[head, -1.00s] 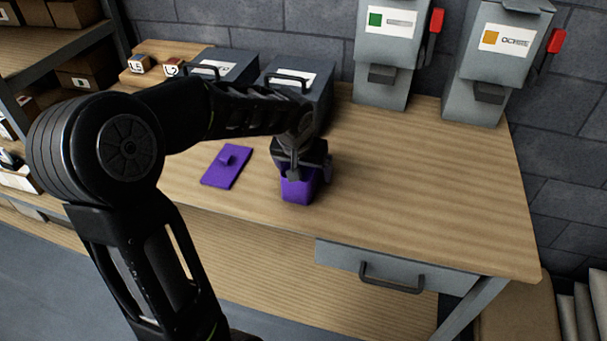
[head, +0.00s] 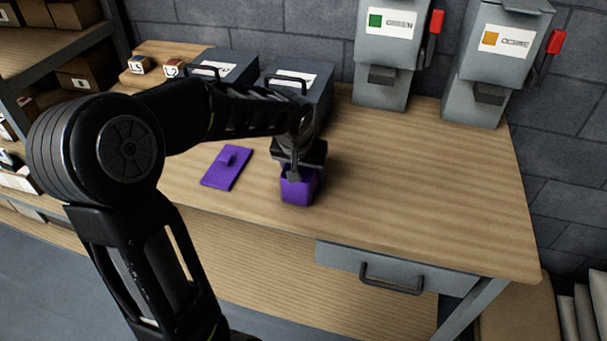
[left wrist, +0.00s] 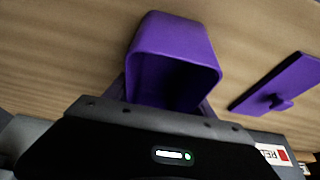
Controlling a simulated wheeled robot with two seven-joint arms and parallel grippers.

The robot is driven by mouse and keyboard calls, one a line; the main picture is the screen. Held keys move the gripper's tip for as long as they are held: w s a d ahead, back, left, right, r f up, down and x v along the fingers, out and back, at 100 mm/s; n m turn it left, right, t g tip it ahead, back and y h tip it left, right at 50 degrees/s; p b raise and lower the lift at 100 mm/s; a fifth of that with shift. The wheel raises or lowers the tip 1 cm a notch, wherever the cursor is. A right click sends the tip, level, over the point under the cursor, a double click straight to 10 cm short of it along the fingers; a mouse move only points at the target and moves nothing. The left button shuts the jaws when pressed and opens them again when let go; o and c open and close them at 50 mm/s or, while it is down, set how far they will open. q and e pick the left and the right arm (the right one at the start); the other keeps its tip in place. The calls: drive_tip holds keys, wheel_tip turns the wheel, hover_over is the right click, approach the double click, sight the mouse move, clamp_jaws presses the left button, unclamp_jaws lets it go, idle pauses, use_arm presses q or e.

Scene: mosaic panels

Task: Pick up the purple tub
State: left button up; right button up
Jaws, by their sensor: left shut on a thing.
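The purple tub (head: 299,189) is at the front middle of the wooden table, open at the top and seemingly upright. My left gripper (head: 294,170) reaches down from above and is shut on the tub, with a finger over its near wall. In the left wrist view the tub (left wrist: 176,45) shows its dark, open mouth just beyond the gripper body. I cannot tell whether its base is touching the table. The purple lid (head: 227,166) with a small knob lies flat to the left of the tub; it also shows in the left wrist view (left wrist: 284,82). My right gripper is not in view.
Two grey boxes with handles (head: 299,85) stand behind the gripper. Two grey dispensers with red levers, labelled green (head: 381,70) and ochre (head: 488,75), stand at the back right. The wooden table (head: 420,190) is clear to the right of the tub.

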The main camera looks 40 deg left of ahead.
sight(305, 181)
use_arm(q)
drive_tip(key=shift+c, duration=0.3)
drive_tip(key=shift+r+p, duration=0.4)
drive_tip(key=shift+p, duration=0.15)
wheel_tip(305, 181, up, 10)
drive_tip(key=shift+f+b, duration=0.15)
drive_tip(key=shift+b, duration=0.2)
